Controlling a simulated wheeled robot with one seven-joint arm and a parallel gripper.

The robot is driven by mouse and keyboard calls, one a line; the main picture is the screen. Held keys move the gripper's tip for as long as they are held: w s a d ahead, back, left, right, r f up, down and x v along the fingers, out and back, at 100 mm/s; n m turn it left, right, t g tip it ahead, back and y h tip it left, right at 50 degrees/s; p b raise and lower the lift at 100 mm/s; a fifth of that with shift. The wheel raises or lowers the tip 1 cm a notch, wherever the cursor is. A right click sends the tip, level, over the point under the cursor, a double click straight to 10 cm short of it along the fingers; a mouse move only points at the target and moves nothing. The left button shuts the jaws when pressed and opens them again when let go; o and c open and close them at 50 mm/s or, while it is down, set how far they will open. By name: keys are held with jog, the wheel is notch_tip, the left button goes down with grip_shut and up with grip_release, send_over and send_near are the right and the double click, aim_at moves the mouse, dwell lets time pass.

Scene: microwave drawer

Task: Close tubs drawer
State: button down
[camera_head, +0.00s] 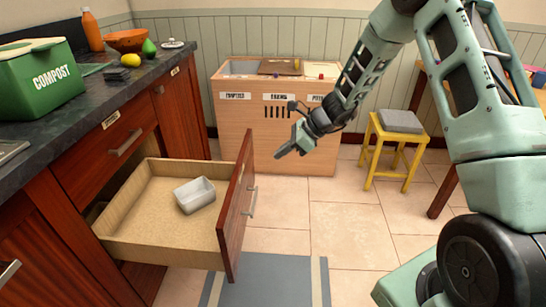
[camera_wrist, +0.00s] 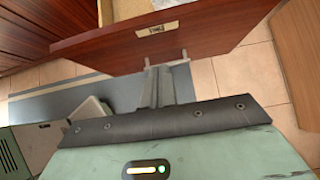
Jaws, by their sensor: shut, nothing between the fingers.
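The tubs drawer (camera_head: 140,243) is pulled well out from the dark red cabinet at the left in the head view. A pale tub (camera_head: 195,195) lies inside it. The drawer's red front panel (camera_head: 236,215) has a metal bar handle (camera_head: 252,202) on its outer face. My gripper (camera_head: 277,156) is shut and empty, to the right of the front panel and apart from it in the head view. In the wrist view the gripper fingers (camera_wrist: 158,72) point at the drawer front (camera_wrist: 215,38), in line with its handle (camera_wrist: 166,63). Whether they touch it I cannot tell.
The counter (camera_head: 95,92) holds a green compost bin (camera_head: 45,80), a lemon (camera_head: 131,60) and a bowl (camera_head: 127,40). A wooden sorting cabinet (camera_head: 262,132) stands at the back. A yellow stool (camera_head: 398,140) stands right. A grey mat (camera_head: 270,285) lies on open tiled floor.

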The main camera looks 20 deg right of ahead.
aim_at(241, 172)
jog(key=x, duration=0.3)
jog(key=a+r+x, duration=0.1)
jog(key=x, duration=0.6)
jog(key=shift+w+a+r+b, duration=0.15)
jog(key=shift+w+a+b, duration=0.15)
jog(key=shift+w+a, duration=0.25)
jog(key=shift+a, duration=0.15)
